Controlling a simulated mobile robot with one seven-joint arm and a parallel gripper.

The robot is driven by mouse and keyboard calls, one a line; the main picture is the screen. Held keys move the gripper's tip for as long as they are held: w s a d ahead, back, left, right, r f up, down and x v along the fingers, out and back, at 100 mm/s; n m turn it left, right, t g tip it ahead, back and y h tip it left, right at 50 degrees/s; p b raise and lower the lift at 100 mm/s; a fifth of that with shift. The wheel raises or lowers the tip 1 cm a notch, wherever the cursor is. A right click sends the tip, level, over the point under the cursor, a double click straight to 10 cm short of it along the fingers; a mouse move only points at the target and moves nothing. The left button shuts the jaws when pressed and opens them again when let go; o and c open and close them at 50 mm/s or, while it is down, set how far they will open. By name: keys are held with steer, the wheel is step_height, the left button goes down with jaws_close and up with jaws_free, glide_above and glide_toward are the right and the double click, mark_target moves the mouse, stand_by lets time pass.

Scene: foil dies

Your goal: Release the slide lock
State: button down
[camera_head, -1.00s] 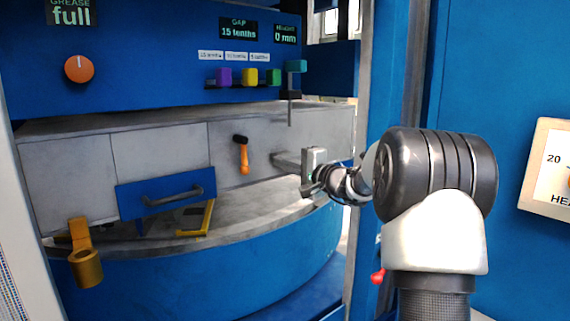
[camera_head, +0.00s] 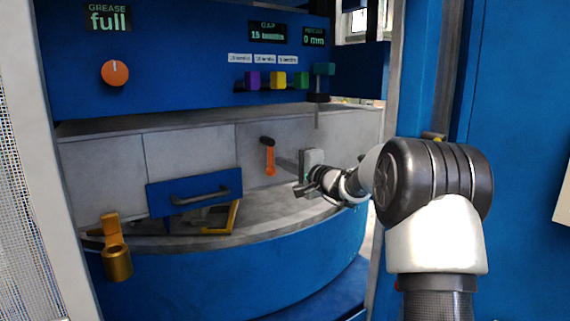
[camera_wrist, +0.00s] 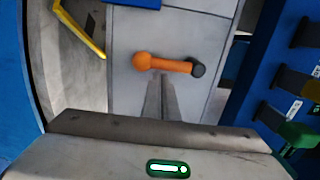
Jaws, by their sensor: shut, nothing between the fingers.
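The likely slide lock is an orange lever (camera_head: 270,160) with a black end (camera_head: 267,142), on the grey front panel in the head view. It hangs nearly straight down from the black end. In the wrist view the orange lever (camera_wrist: 165,63) lies across the upper middle, its black end (camera_wrist: 198,69) to the right. My gripper (camera_head: 281,161) is shut and empty, just right of the lever in the head view. In the wrist view my gripper's fingertips (camera_wrist: 158,76) reach the lever's lower edge. I cannot tell whether they touch it.
A blue drawer front (camera_head: 194,191) with a grey handle is left of the lever. A brass-coloured cup bracket (camera_head: 116,245) is at far left. A curved grey ledge (camera_head: 285,211) lies below.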

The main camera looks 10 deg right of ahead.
steer(key=shift+s+a+f+m+b, duration=0.15)
steer(key=shift+a+f+m+b, duration=0.15)
steer(key=shift+m+b, duration=0.55)
steer(key=s+a+r+m+b, duration=0.2)
steer(key=a+m+b, duration=0.4)
steer(key=m, duration=0.8)
steer(key=shift+s+a+r+t+b, duration=0.3)
steer(key=shift+a+r+t+b, duration=0.15)
steer(key=shift+b, duration=0.25)
steer(key=shift+r, duration=0.2)
